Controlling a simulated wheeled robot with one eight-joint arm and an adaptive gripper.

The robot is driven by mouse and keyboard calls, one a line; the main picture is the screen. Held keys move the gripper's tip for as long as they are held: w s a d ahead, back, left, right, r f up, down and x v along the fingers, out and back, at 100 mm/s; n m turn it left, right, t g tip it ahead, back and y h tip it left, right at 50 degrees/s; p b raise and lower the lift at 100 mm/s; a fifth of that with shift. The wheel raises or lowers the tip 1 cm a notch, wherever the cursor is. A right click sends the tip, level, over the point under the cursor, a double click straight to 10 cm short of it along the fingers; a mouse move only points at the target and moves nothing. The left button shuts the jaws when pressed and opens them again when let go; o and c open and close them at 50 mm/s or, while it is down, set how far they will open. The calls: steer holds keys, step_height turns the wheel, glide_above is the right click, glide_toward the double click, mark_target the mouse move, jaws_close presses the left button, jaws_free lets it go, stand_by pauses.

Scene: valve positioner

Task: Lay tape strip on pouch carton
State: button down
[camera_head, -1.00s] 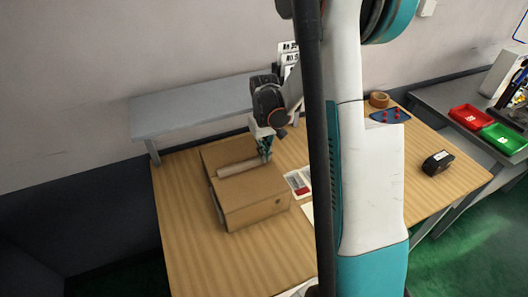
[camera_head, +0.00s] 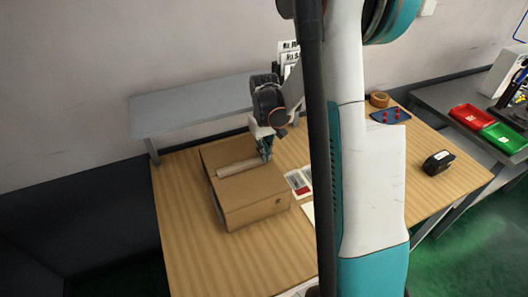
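The pouch carton (camera_head: 252,200) is a closed brown box on the wooden table, left of my arm. A pale tan tape strip (camera_head: 238,168) lies across the carton's top. My gripper (camera_head: 265,155) is at the strip's right end, at or just above the carton top. Its fingers are small and partly dark in this view, and I cannot tell whether they are shut on the strip or apart from it.
A grey raised shelf (camera_head: 205,107) stands behind the carton. A tape roll (camera_head: 379,99), a blue board with red pieces (camera_head: 390,116) and a black device (camera_head: 438,162) are to the right. Red (camera_head: 470,117) and green (camera_head: 504,138) bins stand on the side bench. The table's front left is clear.

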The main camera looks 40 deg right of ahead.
steer(key=shift+f, duration=0.1)
steer(key=c, duration=1.7)
jaws_free()
step_height(320, 180, up, 12)
steer(key=shift+r, duration=0.1)
